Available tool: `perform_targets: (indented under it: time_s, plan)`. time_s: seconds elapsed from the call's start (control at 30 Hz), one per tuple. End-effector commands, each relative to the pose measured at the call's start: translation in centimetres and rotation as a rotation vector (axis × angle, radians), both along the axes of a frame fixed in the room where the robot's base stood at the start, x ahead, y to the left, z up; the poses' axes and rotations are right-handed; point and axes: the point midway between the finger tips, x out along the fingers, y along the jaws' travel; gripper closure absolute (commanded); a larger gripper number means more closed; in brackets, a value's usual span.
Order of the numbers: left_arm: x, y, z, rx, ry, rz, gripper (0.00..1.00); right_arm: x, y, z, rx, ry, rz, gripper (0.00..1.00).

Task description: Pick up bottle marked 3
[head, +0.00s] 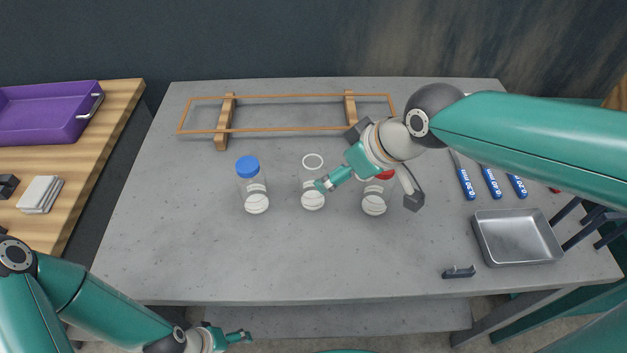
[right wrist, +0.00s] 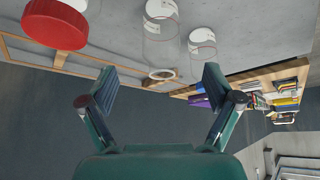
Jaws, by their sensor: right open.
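Three clear bottles with white labels stand upright on the grey table. The left bottle (head: 254,192) has a blue cap, the middle bottle (head: 312,188) has a white ring at its top, and the right bottle (head: 374,202) has a red cap. No number is legible. My right gripper (head: 385,166) is over the right bottle, partly hiding its cap. In the right wrist view, my right gripper (right wrist: 152,88) is open and empty; the red cap (right wrist: 55,23) is off to its left, outside the fingers. My left gripper (head: 232,338) is low at the front, its jaws unclear.
A wooden rack frame (head: 285,130) lies behind the bottles. A metal tray (head: 516,237), a small dark part (head: 459,272) and blue-handled tools (head: 490,183) are at right. A purple bin (head: 45,115) sits on the left wooden table. The front left table area is clear.

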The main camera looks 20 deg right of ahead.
Motion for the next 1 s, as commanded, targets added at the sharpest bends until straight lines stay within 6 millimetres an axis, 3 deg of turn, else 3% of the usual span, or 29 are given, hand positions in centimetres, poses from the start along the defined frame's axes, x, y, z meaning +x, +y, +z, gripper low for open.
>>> perform_targets:
  time_s: [0.03, 0.2, 0.53, 0.8, 1.0]
  plan:
    - [0.0, 0.0, 0.0, 0.0, 0.0, 0.0, 0.25, 0.5, 0.3, -1.2, -0.002, 0.008, 0.0, 0.1]
    - [0.0, 0.0, -0.1, 0.0, -0.001, 0.0, 0.25, 2.0, 1.0, -3.7, -0.001, 0.005, -0.002, 0.1]
    - [0.0, 0.0, 0.1, 0.0, -0.001, 0.0, 0.25, 3.0, 1.6, -5.7, -0.001, 0.004, -0.003, 0.1]
    - [0.0, 0.0, 0.2, 0.0, -0.001, 0.0, 0.25, 4.5, 2.6, -8.9, 0.0, 0.003, -0.004, 0.1]
    - [0.0, 0.0, 0.2, 0.0, -0.001, 0.0, 0.25, 4.9, 2.8, -9.4, 0.001, -0.001, -0.004, 0.1]
